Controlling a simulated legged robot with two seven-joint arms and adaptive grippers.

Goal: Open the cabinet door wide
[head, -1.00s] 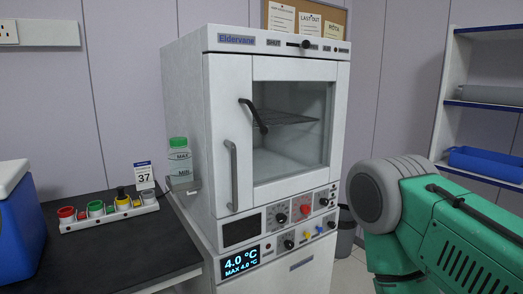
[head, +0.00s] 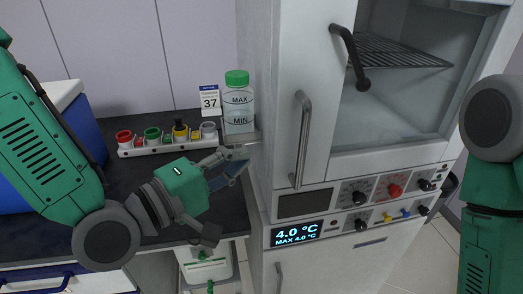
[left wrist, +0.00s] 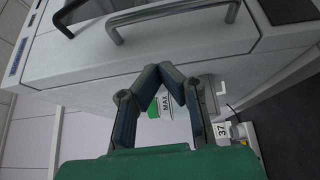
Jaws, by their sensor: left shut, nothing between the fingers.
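The white cabinet's door (head: 312,60) has a window with a wire shelf behind it and looks closed. A grey vertical bar handle (head: 302,140) and a black lever (head: 350,56) are on its front. The bar handle also shows at the top of the left wrist view (left wrist: 175,12), beyond the fingers. My left gripper (head: 238,162) is left of the cabinet, beside its side wall and apart from the bar handle. In the left wrist view its fingers (left wrist: 172,68) come together at the tips, empty. My right arm shows at the right edge; its gripper is out of view.
A bottle with a green lid (head: 238,100) stands on a small ledge just behind my left gripper. Control knobs (head: 395,190) and a display (head: 296,232) sit below the door.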

